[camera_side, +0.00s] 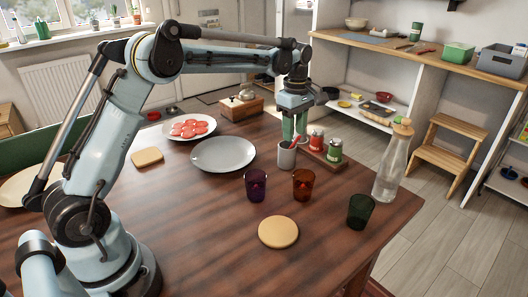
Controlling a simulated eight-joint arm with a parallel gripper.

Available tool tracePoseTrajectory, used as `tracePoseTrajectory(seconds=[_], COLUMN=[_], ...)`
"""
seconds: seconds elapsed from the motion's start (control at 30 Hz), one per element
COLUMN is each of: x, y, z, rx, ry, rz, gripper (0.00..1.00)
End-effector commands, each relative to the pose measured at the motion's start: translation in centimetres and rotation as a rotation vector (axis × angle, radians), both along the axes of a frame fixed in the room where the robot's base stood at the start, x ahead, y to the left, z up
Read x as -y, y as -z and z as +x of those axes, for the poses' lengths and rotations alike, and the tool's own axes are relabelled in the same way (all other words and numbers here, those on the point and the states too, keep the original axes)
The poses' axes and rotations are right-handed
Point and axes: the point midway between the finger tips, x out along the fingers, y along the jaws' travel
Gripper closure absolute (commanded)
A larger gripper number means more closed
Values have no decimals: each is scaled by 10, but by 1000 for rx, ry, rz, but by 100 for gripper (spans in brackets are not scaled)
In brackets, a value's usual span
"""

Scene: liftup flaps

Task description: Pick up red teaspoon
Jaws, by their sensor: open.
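The red teaspoon (295,142) stands tilted in a small grey cup (287,157) at the right side of the table, with only its red upper end showing. Its lower part is hidden in the cup. My gripper (294,136) points down just above and behind the cup, its green fingers open. Its fingertips are close to the teaspoon's upper end; I cannot tell whether they touch it.
A wooden tray (322,158) with red and green shakers stands right of the cup. Purple (256,185), amber (303,184) and dark green (360,211) glasses stand in front. A corked bottle (392,162) is at the right edge. An empty plate (224,154) lies left.

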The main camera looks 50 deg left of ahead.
Motion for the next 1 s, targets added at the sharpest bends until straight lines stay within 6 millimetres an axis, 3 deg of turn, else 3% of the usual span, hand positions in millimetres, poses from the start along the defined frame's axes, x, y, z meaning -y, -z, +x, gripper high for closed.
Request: tracePoseTrajectory(seconds=[0.23, 0.57, 0.83, 1.0], x=[-5, -4, -4, -4], y=[34, 41, 42, 42], z=[1, 1, 2, 2], rx=[0, 1, 5, 7], ry=[1, 0, 1, 1], rz=[0, -1, -1, 0], gripper=[57, 59, 100, 100])
